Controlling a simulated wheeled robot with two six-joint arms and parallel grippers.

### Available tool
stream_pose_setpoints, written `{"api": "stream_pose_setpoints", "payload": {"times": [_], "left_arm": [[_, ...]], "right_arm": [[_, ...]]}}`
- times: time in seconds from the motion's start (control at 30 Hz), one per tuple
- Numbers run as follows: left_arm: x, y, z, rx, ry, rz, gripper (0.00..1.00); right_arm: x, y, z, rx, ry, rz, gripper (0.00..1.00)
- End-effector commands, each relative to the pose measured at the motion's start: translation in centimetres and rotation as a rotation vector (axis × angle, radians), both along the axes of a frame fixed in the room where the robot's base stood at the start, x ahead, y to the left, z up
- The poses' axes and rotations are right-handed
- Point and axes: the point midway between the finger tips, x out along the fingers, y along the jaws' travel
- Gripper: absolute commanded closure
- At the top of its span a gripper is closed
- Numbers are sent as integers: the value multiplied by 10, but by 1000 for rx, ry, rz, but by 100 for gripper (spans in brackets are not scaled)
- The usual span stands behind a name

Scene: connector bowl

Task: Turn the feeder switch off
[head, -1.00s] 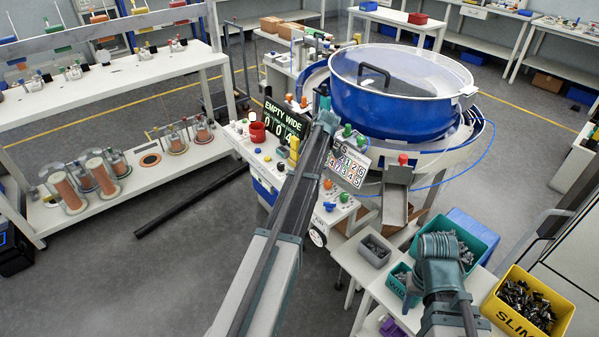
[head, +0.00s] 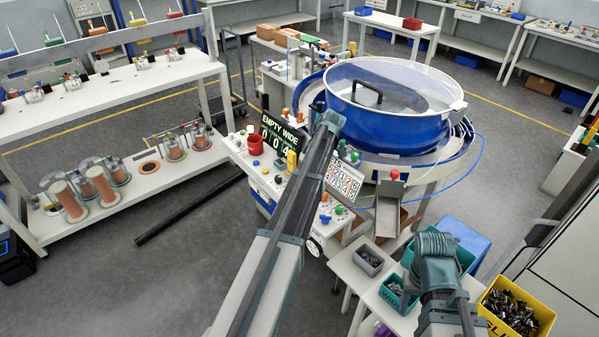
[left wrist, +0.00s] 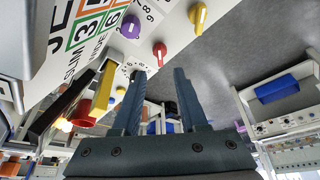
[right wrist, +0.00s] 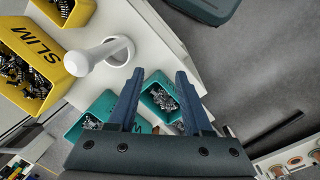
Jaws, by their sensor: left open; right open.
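The blue bowl feeder (head: 385,125) with a clear lid stands at centre right in the head view. In front of it is a white control panel (head: 262,185) with several coloured knobs and buttons; I cannot tell which is the feeder switch. In the left wrist view my left gripper (left wrist: 160,75) is open and empty. Past its fingers are a red knob (left wrist: 159,54), a yellow knob (left wrist: 198,15), a purple knob (left wrist: 130,27) and a white numbered dial (left wrist: 137,70). My left arm hides part of the panel in the head view. My right gripper (right wrist: 157,78) is open and empty above the bins.
A sign (head: 282,134) reads EMPTY WIDE. A yellow SLIM bin (head: 547,320), teal bins and a grey bin (head: 367,262) hold metal parts on the white stand at right. A shelf with copper coils (head: 70,205) stands at left.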

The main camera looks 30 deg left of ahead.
Motion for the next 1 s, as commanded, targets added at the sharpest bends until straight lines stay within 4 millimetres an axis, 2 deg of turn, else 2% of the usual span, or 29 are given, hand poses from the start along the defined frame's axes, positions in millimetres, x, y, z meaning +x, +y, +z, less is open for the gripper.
{"api": "stream_pose_setpoints", "payload": {"times": [0.03, 0.1, 0.3, 0.4, 1.0], "left_arm": [[2, -3, 16, 0, 0, 0, 57], [4, -7, 27, 0, 0, 0, 57], [8, -19, 54, -1, 1, -1, 57], [9, -22, 61, 0, 1, 0, 57], [9, -26, 62, -2, 2, -7, 57]], "right_arm": [[0, 0, 16, 0, 0, 0, 50], [0, 0, 27, 0, 0, 0, 50], [0, 0, 54, 0, 0, 2, 50], [0, 0, 61, 0, 0, 2, 50], [0, 0, 62, 0, 0, 2, 50]]}}
